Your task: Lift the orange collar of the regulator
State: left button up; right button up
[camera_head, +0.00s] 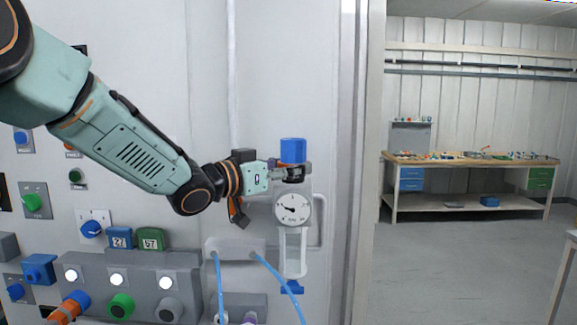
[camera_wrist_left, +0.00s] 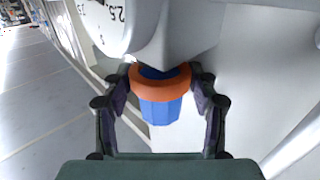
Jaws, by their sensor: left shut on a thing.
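The regulator is mounted on the light grey wall panel, with a blue knob (camera_head: 292,151) on top, a round white gauge (camera_head: 292,208) and a clear bowl (camera_head: 293,253) below. The left wrist view shows the orange collar (camera_wrist_left: 160,87) as a ring around the blue knob (camera_wrist_left: 160,109), against the grey regulator body (camera_wrist_left: 178,35). My left gripper (camera_head: 294,170) reaches in from the left just under the knob. Its two fingers (camera_wrist_left: 161,76) are shut on the collar from both sides. In the head view the fingers hide the collar. My right gripper is not in view.
Blue hoses (camera_head: 268,268) hang from a grey block (camera_head: 234,249) below my left gripper. A control box (camera_head: 140,283) with lit buttons and coloured knobs projects at lower left. A workbench (camera_head: 470,163) stands far right, with clear floor before it.

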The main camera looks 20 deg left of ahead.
aim_at(281, 164)
pick_arm(q)
jog(key=o, duration=1.3)
jog(key=shift+r, duration=0.45)
jog(key=o, duration=0.4)
jog(key=shift+s, duration=0.15)
jog(key=shift+a+f, duration=0.1)
jog(key=shift+f, duration=0.05)
jog(key=shift+s+a, duration=0.15)
jog(key=v, duration=0.6)
jog(key=shift+s+a, duration=0.2)
jog(key=shift+s, duration=0.15)
